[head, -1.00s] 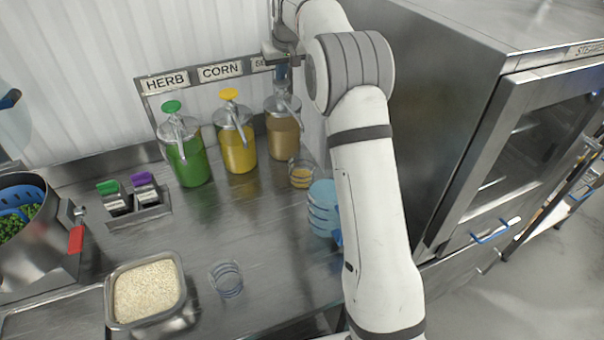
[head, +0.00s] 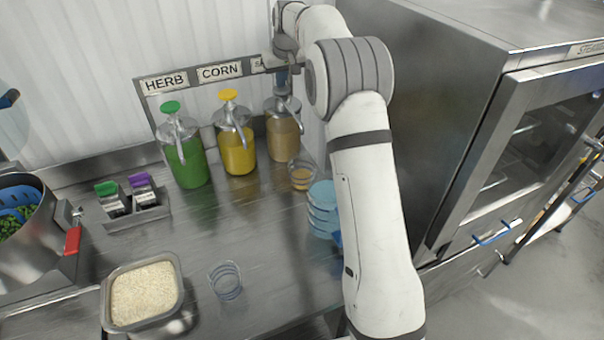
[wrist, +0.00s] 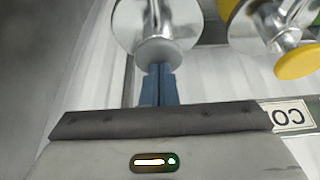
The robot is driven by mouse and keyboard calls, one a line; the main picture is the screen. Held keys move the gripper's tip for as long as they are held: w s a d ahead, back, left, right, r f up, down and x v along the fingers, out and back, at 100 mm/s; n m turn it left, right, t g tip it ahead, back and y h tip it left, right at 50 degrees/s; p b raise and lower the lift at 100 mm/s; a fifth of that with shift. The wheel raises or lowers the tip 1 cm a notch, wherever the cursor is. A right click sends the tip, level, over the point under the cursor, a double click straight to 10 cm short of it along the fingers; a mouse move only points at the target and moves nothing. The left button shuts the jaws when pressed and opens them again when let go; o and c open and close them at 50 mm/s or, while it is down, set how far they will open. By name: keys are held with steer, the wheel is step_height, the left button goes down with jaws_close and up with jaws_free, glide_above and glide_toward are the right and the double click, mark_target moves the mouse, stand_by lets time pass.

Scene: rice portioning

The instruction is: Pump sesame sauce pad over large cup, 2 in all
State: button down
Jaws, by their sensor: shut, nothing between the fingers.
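The sesame sauce dispenser is the jar of tan sauce (head: 283,138) at the right of the dispenser row in the head view. Its grey round pump pad (wrist: 158,52) shows in the wrist view, above the jar's lid. My gripper (wrist: 159,72) is shut and empty, its blue fingertips at the edge of the pad; I cannot tell if they press on it. In the head view my gripper (head: 282,78) is over the dispenser's top and hides the pad. A clear cup (head: 303,177) holding some tan sauce stands in front of the dispenser.
Green herb (head: 186,160) and yellow corn (head: 237,150) dispensers stand to the left. Stacked blue cups (head: 322,215) stand beside my arm. A clear cup (head: 226,283) and a rice tub (head: 143,292) are in front. A steel steamer (head: 500,150) bounds the right.

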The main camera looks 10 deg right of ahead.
steer(key=shift+r+p, duration=1.45)
steer(key=shift+r, duration=0.15)
steer(key=shift+f, duration=0.15)
steer(key=shift+f+b, duration=1.15)
steer(key=shift+f, duration=0.6)
steer(key=shift+r+p, duration=1.55)
steer(key=shift+r, duration=0.35)
